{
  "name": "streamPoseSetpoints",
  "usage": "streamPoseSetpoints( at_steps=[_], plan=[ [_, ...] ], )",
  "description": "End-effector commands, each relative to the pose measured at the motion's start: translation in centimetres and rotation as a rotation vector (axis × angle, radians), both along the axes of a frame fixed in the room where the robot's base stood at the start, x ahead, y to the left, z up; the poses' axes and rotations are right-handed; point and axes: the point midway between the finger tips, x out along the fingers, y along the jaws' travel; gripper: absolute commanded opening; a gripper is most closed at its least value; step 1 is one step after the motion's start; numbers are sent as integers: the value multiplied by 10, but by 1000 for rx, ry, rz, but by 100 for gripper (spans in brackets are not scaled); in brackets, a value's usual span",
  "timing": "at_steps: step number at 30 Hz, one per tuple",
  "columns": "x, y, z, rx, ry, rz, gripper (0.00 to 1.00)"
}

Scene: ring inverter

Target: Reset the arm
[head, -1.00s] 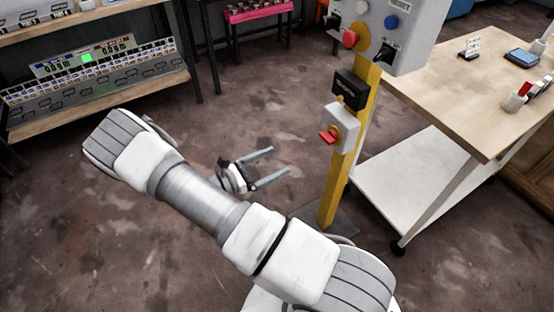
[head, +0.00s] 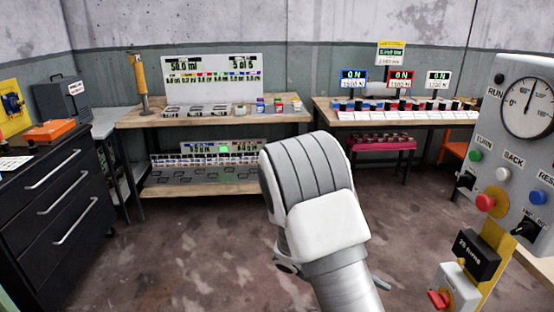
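My white and grey arm (head: 318,215) rises from the bottom of the head view, bent at its rounded joint. Only a small grey piece of my gripper (head: 379,284) shows at the right of the arm. The rest is hidden behind the arm, so its opening does not show. The grey control box (head: 520,150) at the right edge has a dial and green, white, blue and red buttons. The blue button (head: 538,197) is below a cut-off label that starts "RES". My gripper is apart from the box, lower and to the left.
A yellow post (head: 492,262) carries a black display and a lower box with a red switch (head: 439,299). A wooden bench (head: 215,117) and another bench (head: 400,118) stand at the back. A black drawer cabinet (head: 55,200) is at left. Floor between is clear.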

Motion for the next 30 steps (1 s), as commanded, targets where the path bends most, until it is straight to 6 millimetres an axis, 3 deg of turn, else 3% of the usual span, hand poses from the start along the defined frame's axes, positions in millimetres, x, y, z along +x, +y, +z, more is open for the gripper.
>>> streamPoseSetpoints(
  at_steps=[12,30],
  plan=[
    [-39,20,76,354,-342,-284,98],
    [-101,58,172,806,-860,-582,98]
  ],
)
